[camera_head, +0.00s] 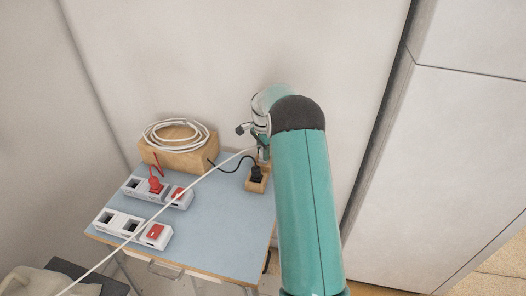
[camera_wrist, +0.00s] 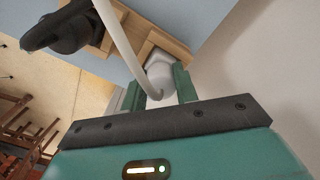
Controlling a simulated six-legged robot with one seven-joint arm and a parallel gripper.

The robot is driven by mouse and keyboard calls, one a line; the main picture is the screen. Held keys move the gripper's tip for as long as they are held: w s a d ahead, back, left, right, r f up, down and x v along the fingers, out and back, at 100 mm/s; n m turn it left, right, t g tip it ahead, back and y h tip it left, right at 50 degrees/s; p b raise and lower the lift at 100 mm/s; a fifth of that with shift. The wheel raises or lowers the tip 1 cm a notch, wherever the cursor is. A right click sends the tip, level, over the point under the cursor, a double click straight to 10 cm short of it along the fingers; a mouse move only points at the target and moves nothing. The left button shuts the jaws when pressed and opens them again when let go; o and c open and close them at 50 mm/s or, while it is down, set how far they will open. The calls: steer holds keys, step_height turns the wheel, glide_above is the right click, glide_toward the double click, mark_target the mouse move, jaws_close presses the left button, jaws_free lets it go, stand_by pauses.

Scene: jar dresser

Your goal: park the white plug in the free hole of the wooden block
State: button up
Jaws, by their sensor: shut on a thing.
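The white plug (camera_wrist: 160,74) is between the two green fingers of my gripper (camera_wrist: 158,88) in the wrist view, with its white cable (camera_wrist: 118,42) curving away. The plug is at one end of the small wooden block (camera_wrist: 150,38), over or partly in the hole there; I cannot tell how deep it sits. A black plug (camera_wrist: 62,32) stands at the block's other end. In the head view the wooden block (camera_head: 257,186) is at the table's right edge with the black plug (camera_head: 256,174) on it. My gripper (camera_head: 262,152) is just above it; the white plug is hidden there.
The blue table (camera_head: 205,225) holds two white socket strips (camera_head: 132,228), with red switches and a red plug (camera_head: 155,184). A larger wooden box (camera_head: 182,155) with a coiled white cable stands at the back. The white cable crosses above the table. A wall is close behind.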

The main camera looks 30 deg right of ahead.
steer(key=o, duration=1)
step_height(320, 180, up, 12)
steer(key=s+a+r+n+t, duration=0.1)
steer(key=s+a+r+n, duration=0.3)
steer(key=s+a+r, duration=0.35)
steer(key=s+a+r+n+t, duration=0.2)
steer(key=s+a+r+n, duration=0.2)
steer(key=a+r, duration=0.5)
steer(key=s+a+f+n+t, duration=0.1)
steer(key=s+a+n, duration=0.2)
steer(key=s, duration=0.4)
steer(key=s+a+f+n, duration=0.1)
steer(key=s+a+n, duration=0.3)
steer(key=s+a, duration=0.2)
steer(key=s+a+f+n+t, duration=0.1)
steer(key=s+a+f+n, duration=0.1)
steer(key=s, duration=0.6)
steer(key=shift+s+a+n+t, duration=0.2)
steer(key=shift+a+n, duration=0.2)
steer(key=shift+a, duration=0.2)
steer(key=shift+s+a+n+t, duration=0.1)
steer(key=shift+s+a+n, duration=0.1)
steer(key=shift+a+n, duration=0.3)
steer(key=shift+a, duration=0.1)
